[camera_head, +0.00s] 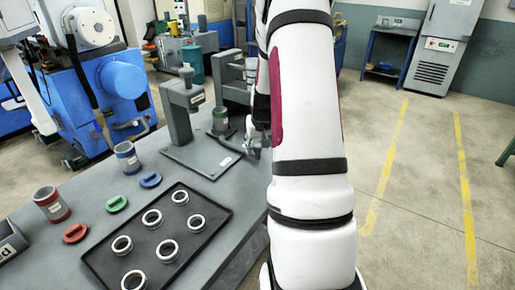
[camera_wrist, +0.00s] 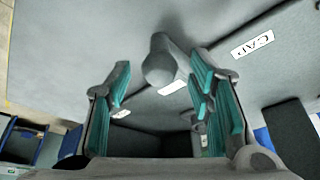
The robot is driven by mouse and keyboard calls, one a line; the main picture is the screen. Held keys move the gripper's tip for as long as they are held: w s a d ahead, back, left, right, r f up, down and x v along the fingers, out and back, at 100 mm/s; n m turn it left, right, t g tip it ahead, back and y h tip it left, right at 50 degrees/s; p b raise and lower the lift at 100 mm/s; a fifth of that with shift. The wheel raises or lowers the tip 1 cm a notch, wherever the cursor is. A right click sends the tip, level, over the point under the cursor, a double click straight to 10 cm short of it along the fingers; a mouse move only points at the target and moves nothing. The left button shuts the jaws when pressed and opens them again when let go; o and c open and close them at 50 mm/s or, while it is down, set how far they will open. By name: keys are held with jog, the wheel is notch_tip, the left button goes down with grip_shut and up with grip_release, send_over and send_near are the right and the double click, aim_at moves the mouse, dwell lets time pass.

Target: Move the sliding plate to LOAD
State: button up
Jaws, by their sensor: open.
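My gripper (camera_wrist: 158,80) is open in the wrist view, with teal pads on both fingers. A grey round-ended knob (camera_wrist: 158,62) shows between and just beyond the fingertips; I cannot tell whether they touch it. It looks like the handle of the sliding plate, but the plate's outline is not clear. In the head view my gripper (camera_head: 254,138) is at the right side of the grey grinder stand (camera_head: 180,108), low over its flat base (camera_head: 190,158), partly hidden by my arm. No LOAD mark is readable.
A black tray (camera_head: 215,211) with several pale rings lies on the bench. Red (camera_head: 51,205) and blue (camera_head: 127,158) cups, and red, green and blue lids, are left of it. A CAP label (camera_wrist: 253,44) shows in the wrist view.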

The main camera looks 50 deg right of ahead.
jog(key=v, duration=0.9)
jog(key=shift+r, duration=0.35)
jog(key=shift+s, duration=0.1)
